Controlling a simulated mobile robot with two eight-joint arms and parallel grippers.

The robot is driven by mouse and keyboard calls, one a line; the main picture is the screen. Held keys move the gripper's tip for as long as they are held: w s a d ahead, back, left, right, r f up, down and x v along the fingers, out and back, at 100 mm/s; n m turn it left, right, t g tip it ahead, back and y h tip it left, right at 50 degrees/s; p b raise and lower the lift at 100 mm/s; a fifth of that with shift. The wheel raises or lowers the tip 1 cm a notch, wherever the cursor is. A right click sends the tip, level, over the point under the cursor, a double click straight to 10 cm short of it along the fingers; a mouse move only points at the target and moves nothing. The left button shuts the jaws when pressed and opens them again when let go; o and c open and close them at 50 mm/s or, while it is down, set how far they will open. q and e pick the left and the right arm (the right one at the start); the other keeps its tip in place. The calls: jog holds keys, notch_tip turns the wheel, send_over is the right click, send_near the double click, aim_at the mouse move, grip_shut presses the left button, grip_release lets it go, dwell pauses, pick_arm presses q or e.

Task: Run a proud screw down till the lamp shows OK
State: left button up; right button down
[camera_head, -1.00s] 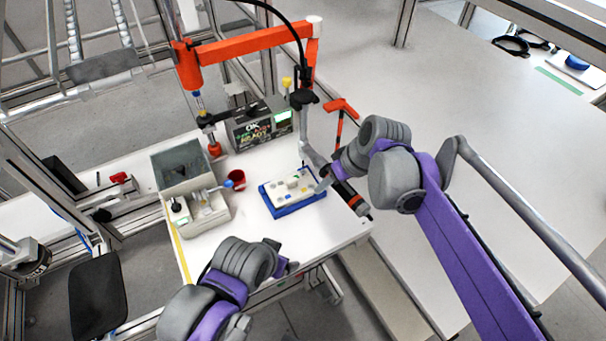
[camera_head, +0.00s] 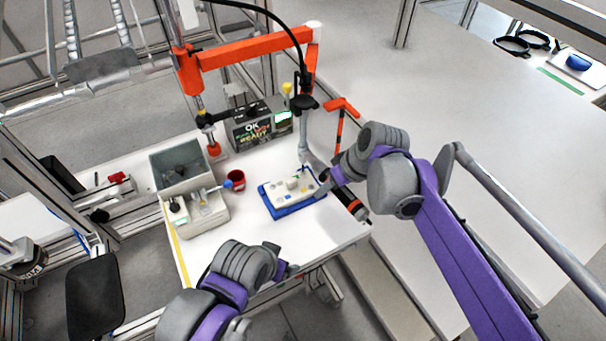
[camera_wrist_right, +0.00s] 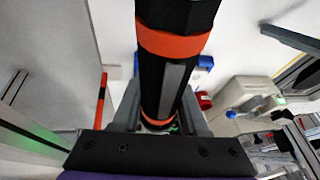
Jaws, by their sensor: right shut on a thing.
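My right gripper (camera_head: 328,178) is shut on a black driver (camera_head: 347,202) with orange bands, beside the fixture block. The driver (camera_wrist_right: 175,80) fills the middle of the right wrist view between the grey fingers. The white block (camera_head: 290,190) sits on a blue base (camera_head: 296,208) and carries small coloured parts. The driver's tip and the screw heads are too small to tell, so I cannot tell whether they touch. The display box (camera_head: 252,136) behind shows OK and READY, with a green light at its right. My left gripper (camera_head: 287,269) is at the table's front, its fingers unclear.
An orange jointed arm (camera_head: 255,44) with a black cable spans above. A grey bin (camera_head: 168,188) and a red cup (camera_head: 236,180) stand left of the block. An orange-and-black post (camera_head: 340,127) stands behind right. White tabletop (camera_head: 245,232) is clear in front.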

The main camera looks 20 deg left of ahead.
pick_arm(q)
jog(key=shift+s+d+f+b, duration=0.15)
jog(key=shift+s+f+b, duration=0.15)
jog(key=shift+f+b, duration=0.15)
pick_arm(e)
jog(key=shift+s+d+f, duration=0.1)
jog(key=shift+s+f, duration=0.05)
jog(key=shift+f, duration=0.75)
dwell(2.2)
pick_arm(q)
jog(key=shift+w+r+p, duration=0.25)
jog(key=shift+r+p, duration=0.4)
jog(key=shift+p, duration=0.1)
pick_arm(e)
jog(key=shift+w+r, duration=0.2)
jog(key=shift+r, duration=0.7)
pick_arm(q)
jog(key=shift+w+r+p, duration=0.2)
jog(key=shift+r+p, duration=0.55)
jog(key=shift+r, duration=0.15)
jog(key=shift+w+r+p, duration=0.2)
jog(key=shift+r+p, duration=0.55)
jog(key=shift+r, duration=0.1)
pick_arm(e)
jog(key=shift+r, duration=2.1)
pick_arm(q)
jog(key=shift+r, duration=0.1)
pick_arm(e)
jog(key=shift+s+r, duration=0.1)
